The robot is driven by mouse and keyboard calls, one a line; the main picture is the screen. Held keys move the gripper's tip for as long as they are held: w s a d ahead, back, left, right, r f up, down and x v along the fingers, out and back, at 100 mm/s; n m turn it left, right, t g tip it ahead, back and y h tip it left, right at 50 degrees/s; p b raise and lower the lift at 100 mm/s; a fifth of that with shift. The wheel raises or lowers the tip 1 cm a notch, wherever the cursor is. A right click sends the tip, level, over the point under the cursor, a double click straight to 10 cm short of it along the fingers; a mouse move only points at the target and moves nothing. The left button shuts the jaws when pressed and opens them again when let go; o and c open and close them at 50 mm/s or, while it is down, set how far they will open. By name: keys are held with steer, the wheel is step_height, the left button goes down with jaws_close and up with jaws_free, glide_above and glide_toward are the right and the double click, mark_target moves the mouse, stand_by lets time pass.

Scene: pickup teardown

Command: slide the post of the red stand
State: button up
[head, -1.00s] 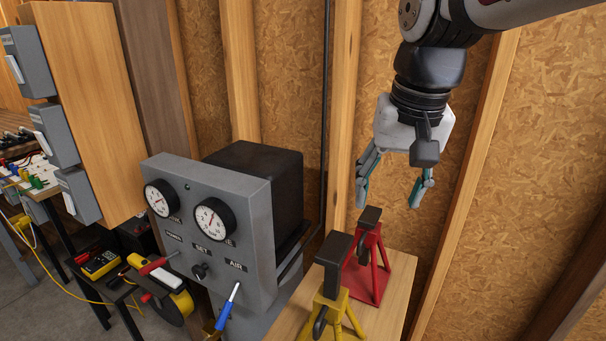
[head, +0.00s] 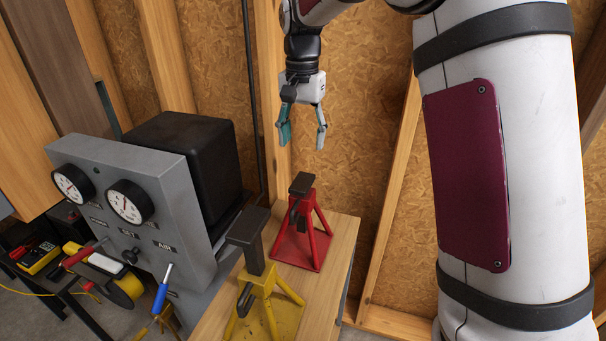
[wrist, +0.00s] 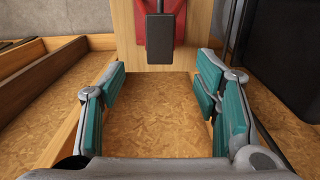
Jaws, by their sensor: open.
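The red stand (head: 313,238) stands upright at the far end of the wooden bench top. Its dark post (head: 301,184) sticks up from the red legs and has a flat block on top. My gripper (head: 302,142) hangs above the stand, apart from it, with its teal-padded fingers spread and nothing between them. In the wrist view, my gripper (wrist: 165,108) frames a gap. The dark post top (wrist: 160,38) lies beyond the fingertips at the upper middle, with part of the red stand (wrist: 178,6) behind it.
A yellow stand (head: 268,305) with a dark post stands nearer on the same bench (head: 335,268). A grey gauge panel (head: 170,185) with a black box (head: 188,150) behind it is close on the left. Wall studs and board (head: 375,130) rise behind.

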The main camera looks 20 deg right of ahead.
mark_target(302, 181)
step_height(302, 181, down, 11)
steer(key=shift+p, duration=0.45)
steer(key=shift+r, duration=0.1)
jaws_close()
